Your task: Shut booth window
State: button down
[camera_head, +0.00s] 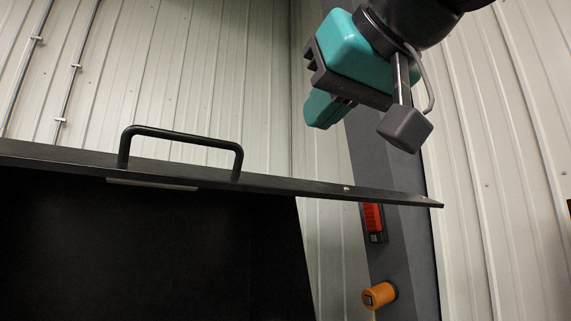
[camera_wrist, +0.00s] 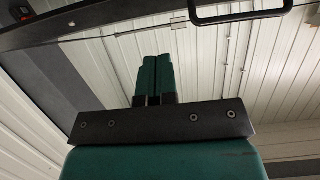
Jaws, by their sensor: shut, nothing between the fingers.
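The booth window appears as a dark panel (camera_head: 300,188) that juts out across the left and middle of the head view, seen from below, seemingly swung open. A black bar handle (camera_head: 185,132) stands on its upper side. In the wrist view the handle (camera_wrist: 240,18) is at the top right, beside the panel's dark edge (camera_wrist: 110,12). My gripper (camera_head: 318,110) is above and to the right of the panel in the head view, apart from the handle. Its teal fingers (camera_wrist: 154,78) are together and empty in the wrist view.
A dark post (camera_head: 405,260) stands right of the panel, bearing a red-and-black fitting (camera_head: 374,220) and an orange knob (camera_head: 379,294). Ribbed pale walls (camera_head: 200,70) are behind, with thin pipes (camera_head: 72,70) at left. Open air separates gripper and handle.

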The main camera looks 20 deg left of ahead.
aim_at(274, 185)
jog(key=p+x, duration=0.1)
jog(key=x, duration=0.2)
jog(key=f+p+x, duration=0.1)
jog(key=x, duration=0.1)
jog(key=f+p+x, duration=0.1)
jog(key=x, duration=0.2)
jog(key=shift+w+a+f, duration=0.2)
jog(key=shift+a+f, duration=0.05)
jog(key=shift+f, duration=0.35)
jog(key=shift+f, duration=0.1)
